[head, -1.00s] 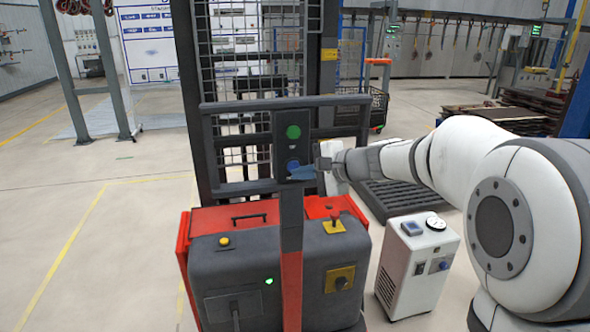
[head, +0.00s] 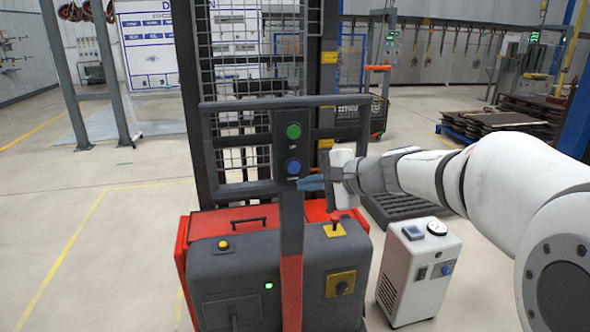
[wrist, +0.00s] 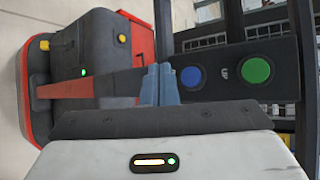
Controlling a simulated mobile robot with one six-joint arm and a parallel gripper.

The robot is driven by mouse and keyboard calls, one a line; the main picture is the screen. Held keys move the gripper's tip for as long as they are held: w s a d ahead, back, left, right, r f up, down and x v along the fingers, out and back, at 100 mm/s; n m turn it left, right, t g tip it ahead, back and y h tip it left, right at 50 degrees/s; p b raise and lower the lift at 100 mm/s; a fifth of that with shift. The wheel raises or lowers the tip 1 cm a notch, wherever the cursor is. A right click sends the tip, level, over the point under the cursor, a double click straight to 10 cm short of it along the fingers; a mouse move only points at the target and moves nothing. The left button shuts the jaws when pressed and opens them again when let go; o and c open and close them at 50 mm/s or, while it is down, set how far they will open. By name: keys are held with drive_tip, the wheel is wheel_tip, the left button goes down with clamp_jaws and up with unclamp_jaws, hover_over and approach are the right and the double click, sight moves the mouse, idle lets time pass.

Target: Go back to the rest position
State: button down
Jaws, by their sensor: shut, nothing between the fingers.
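My gripper (head: 312,183) is shut and empty, its blue-grey fingers just to the right of the dark control panel on the stacker's post. In the wrist view my gripper (wrist: 160,84) points at the panel, with its fingertips side by side near the blue button. The panel (head: 286,143) carries a green button (head: 293,131) above a blue button (head: 293,167). Both buttons are uncovered in the head view. In the wrist view the blue button (wrist: 191,77) and the green button (wrist: 255,70) show to the right of the fingers. I cannot tell the exact gap to the panel.
The red and grey stacker body (head: 270,270) stands below the panel, with a red knob on top. A small white machine with a gauge (head: 418,272) stands on the right under my arm. A dark slatted platform (head: 398,208) lies behind. The floor at left is clear.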

idle(0.4)
drive_tip(key=s+d+f+n+g+h, duration=0.2)
drive_tip(key=s+d+f+n+h, duration=0.3)
drive_tip(key=s, duration=0.7)
drive_tip(key=s+d+f+n+g+h, duration=0.2)
drive_tip(key=s+d+f+n+h, duration=0.3)
drive_tip(key=s+d+f, duration=0.4)
drive_tip(key=s+d, duration=0.1)
drive_tip(key=s, duration=0.2)
drive_tip(key=shift+s+f+n+h, duration=0.3)
drive_tip(key=shift+f+h, duration=0.05)
drive_tip(key=shift+h, duration=0.05)
